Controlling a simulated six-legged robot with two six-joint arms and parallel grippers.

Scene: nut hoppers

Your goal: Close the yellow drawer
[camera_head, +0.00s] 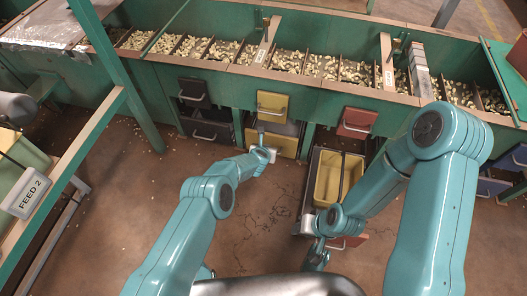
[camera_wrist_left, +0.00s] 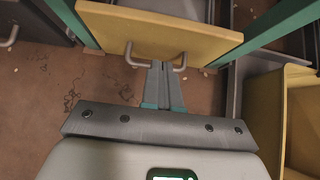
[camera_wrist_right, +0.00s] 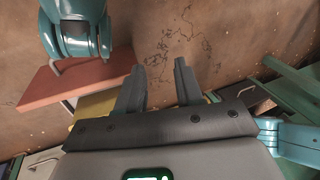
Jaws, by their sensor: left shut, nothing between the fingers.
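A yellow drawer front (camera_head: 272,104) is in the hopper bench's middle; a second yellow front (camera_head: 286,145) shows below it. In the left wrist view a yellow drawer front (camera_wrist_left: 205,43) with a grey bar handle (camera_wrist_left: 130,56) fills the top. My left gripper (camera_wrist_left: 161,66) is shut and empty, its tips at the handle's middle, against or just short of it. In the head view my left gripper (camera_head: 261,131) is in front of the yellow fronts. My right gripper (camera_wrist_right: 160,67) is open and empty over the floor. How far the drawer stands out is unclear.
A long drawer with yellow bins (camera_head: 327,178) stands pulled out to the right, its red front (camera_wrist_right: 75,82) near my right gripper. Another red front (camera_head: 356,122) is above it. Dark drawers (camera_head: 194,93) are at left. Brown floor in front is mostly clear.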

